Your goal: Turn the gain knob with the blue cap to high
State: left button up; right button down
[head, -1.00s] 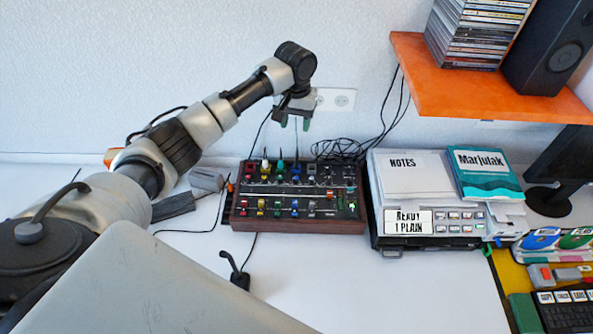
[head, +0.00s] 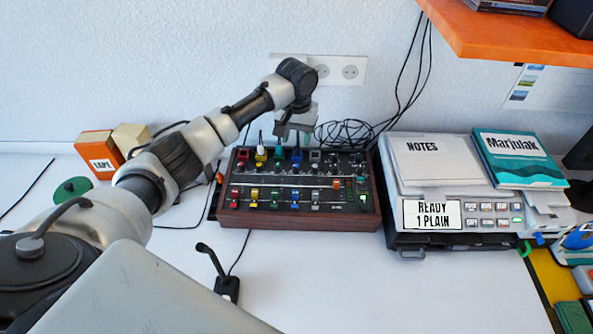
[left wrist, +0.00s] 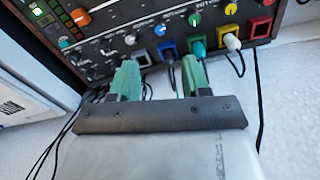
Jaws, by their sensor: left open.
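The mixer (head: 297,218) is a dark panel in a brown wooden case, with coloured jacks, knobs and sliders. My left gripper (head: 294,133) is open and empty at the mixer's back edge, pointing down near the blue and grey jacks. In the left wrist view its two green fingers (left wrist: 158,78) stand apart, below the jack row. The knob in the blue jack's column (left wrist: 160,30) is just beyond the fingers, untouched; its cap looks blue. The blue jack (left wrist: 165,48) is nearer the fingers. The knob's setting is too small to read. My right gripper is not in view.
A grey device (head: 455,238) with notes and a teal book (head: 518,158) stands right of the mixer. Black cables (head: 345,133) lie behind it. A small black microphone (head: 227,288) stands in front. An orange shelf (head: 500,38) overhangs at upper right.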

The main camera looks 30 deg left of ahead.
aim_at(297, 165)
pick_arm(q)
notch_tip(297, 165, down, 10)
jog(key=shift+f, duration=0.25)
dwell(0.3)
grip_shut()
